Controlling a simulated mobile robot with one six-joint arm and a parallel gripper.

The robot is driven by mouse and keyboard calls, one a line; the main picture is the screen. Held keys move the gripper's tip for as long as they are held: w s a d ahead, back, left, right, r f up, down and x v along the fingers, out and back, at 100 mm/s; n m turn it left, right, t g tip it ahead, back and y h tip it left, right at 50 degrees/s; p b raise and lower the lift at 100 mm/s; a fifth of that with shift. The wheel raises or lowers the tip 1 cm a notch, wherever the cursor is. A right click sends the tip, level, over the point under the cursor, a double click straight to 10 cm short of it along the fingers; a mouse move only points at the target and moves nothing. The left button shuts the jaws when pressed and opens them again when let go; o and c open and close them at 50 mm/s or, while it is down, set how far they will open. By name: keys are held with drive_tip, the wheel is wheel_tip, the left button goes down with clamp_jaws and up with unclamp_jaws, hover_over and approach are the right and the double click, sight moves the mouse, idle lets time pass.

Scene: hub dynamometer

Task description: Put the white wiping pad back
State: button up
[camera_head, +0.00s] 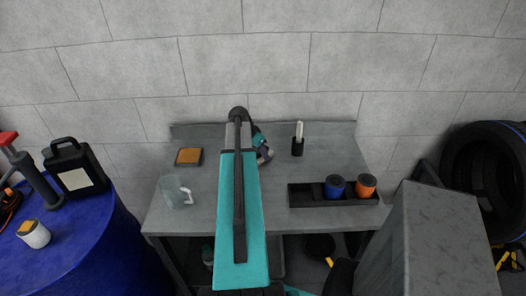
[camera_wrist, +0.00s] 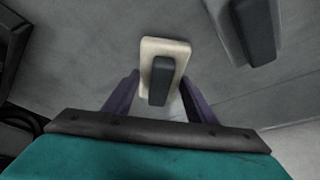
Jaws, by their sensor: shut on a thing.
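The white wiping pad (camera_wrist: 151,48) shows in the wrist view as a cream-white block with a dark grip (camera_wrist: 161,80) on it. My gripper (camera_wrist: 162,86) has its two purple fingers shut on the pad, one on each side of the dark grip. In the head view my gripper (camera_head: 263,152) is over the back middle of the grey bench (camera_head: 221,140), partly behind my arm. The pad cannot be made out there. Whether the pad touches the bench is unclear.
An orange-topped block (camera_head: 189,156) and a clear mug (camera_head: 174,192) stand left on the bench. A black holder (camera_head: 298,148) with a white stick and a black tray (camera_head: 304,197) with blue and orange cylinders are right. A dark block (camera_wrist: 255,30) shows in the wrist view.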

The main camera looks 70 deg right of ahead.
drive_tip(key=shift+f, duration=0.3)
drive_tip(key=shift+f, duration=0.25)
drive_tip(key=o, duration=1)
drive_tip(key=shift+o, duration=0.2)
drive_tip(key=shift+r, duration=0.2)
drive_tip(key=shift+r, duration=0.15)
drive_tip(key=b+v, duration=0.2)
drive_tip(key=v, duration=1)
drive_tip(key=shift+b, duration=0.35)
